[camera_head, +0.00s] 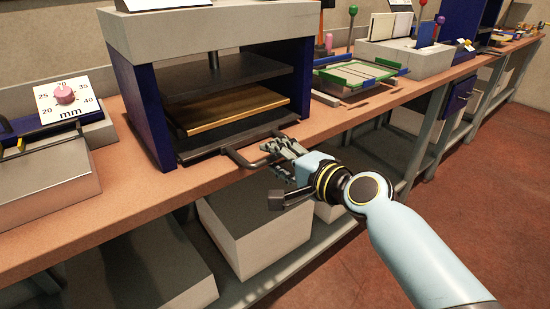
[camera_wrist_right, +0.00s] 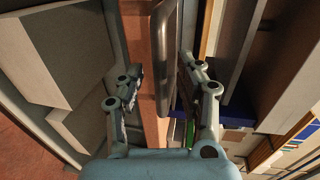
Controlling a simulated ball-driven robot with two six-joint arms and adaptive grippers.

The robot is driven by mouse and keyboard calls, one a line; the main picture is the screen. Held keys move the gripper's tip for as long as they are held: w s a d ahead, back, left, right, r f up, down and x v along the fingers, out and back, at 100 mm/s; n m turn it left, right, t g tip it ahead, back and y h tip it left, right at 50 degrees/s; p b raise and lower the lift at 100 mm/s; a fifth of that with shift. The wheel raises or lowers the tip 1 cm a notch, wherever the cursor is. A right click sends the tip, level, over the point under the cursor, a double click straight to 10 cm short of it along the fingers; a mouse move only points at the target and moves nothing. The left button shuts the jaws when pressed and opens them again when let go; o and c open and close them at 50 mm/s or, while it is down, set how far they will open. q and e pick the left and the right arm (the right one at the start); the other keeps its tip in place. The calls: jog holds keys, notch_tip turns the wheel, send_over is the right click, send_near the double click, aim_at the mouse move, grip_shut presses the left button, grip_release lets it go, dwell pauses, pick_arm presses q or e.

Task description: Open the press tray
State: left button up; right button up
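The press (camera_head: 210,28) has a pale top and dark blue side walls. Its dark tray (camera_head: 205,152) lies low between the walls, with a dark bar handle (camera_head: 243,163) at its front, over the bench edge. My right gripper (camera_head: 281,148) is at the handle's right end. In the right wrist view the handle (camera_wrist_right: 163,60) runs between the two spread fingers of my right gripper (camera_wrist_right: 162,75), closer to the right finger. A gap shows between the left finger and the bar. My left gripper is not in view.
A wooden board (camera_head: 230,110) lies inside the press above the tray. A millimetre dial (camera_head: 65,96) stands to the left, and a green frame (camera_head: 358,75) to the right. Pale boxes (camera_head: 245,220) sit below the bench. The floor in front is clear.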

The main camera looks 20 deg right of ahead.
jog(key=shift+w+a, duration=0.15)
jog(key=shift+w, duration=0.25)
grip_shut()
dwell(0.4)
